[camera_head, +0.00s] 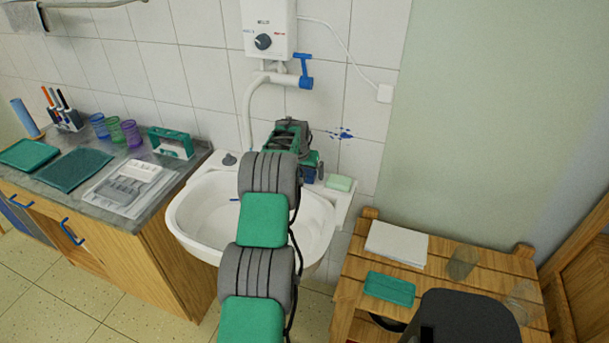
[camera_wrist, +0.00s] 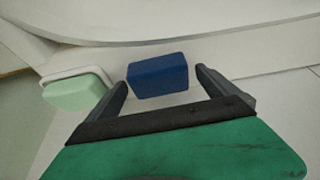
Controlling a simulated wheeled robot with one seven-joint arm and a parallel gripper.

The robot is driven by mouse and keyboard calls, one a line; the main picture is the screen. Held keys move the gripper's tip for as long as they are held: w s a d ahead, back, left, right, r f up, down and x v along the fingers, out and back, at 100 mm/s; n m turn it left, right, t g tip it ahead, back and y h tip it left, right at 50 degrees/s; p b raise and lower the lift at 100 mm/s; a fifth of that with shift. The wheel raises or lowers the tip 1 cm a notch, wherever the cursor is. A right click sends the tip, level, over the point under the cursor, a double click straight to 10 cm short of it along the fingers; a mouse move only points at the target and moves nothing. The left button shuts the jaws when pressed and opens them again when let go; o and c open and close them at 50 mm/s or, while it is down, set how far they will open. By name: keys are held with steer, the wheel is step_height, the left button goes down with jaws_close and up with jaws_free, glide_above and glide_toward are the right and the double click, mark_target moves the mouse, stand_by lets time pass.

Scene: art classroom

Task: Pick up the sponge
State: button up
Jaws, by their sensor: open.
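A dark blue block, which looks like the sponge (camera_wrist: 158,74), sits on the white sink ledge in the wrist view. In the head view its blue side (camera_head: 308,176) shows partly, behind my arm's end. My gripper (camera_wrist: 161,79) is open, with one finger to the left of the block and one to the right. The block lies at the fingertips, between them in the picture. Gaps show on both sides, and nothing is held. In the head view my gripper (camera_head: 314,168) is over the sink's back right corner, mostly hidden by my wrist.
A pale green soap-like bar (camera_wrist: 78,94) on a white dish is close to the left finger; it also shows in the head view (camera_head: 340,182). The white sink (camera_head: 200,215) lies below my arm. A water heater (camera_head: 270,28) and blue-handled tap (camera_head: 304,72) are above.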

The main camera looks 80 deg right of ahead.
mark_target(306, 169)
steer(key=c, duration=1.4)
steer(key=shift+r, duration=0.1)
steer(key=shift+r, duration=0.3)
steer(key=r+b, duration=0.2)
steer(key=r, duration=0.1)
steer(key=shift+s+a, duration=0.15)
steer(key=shift+a, duration=0.05)
steer(key=s+a+r+b, duration=0.1)
steer(key=a+r, duration=0.2)
steer(key=a, duration=0.1)
steer(key=s+a+r+b, duration=0.1)
steer(key=s+a+r, duration=0.1)
steer(key=a+r, duration=0.1)
steer(key=s+a+r+b, duration=0.1)
steer(key=s+a+r, duration=0.1)
steer(key=a, duration=0.3)
steer(key=shift+s+a+r, duration=0.2)
steer(key=shift+a+r, duration=0.05)
steer(key=shift+r, duration=0.35)
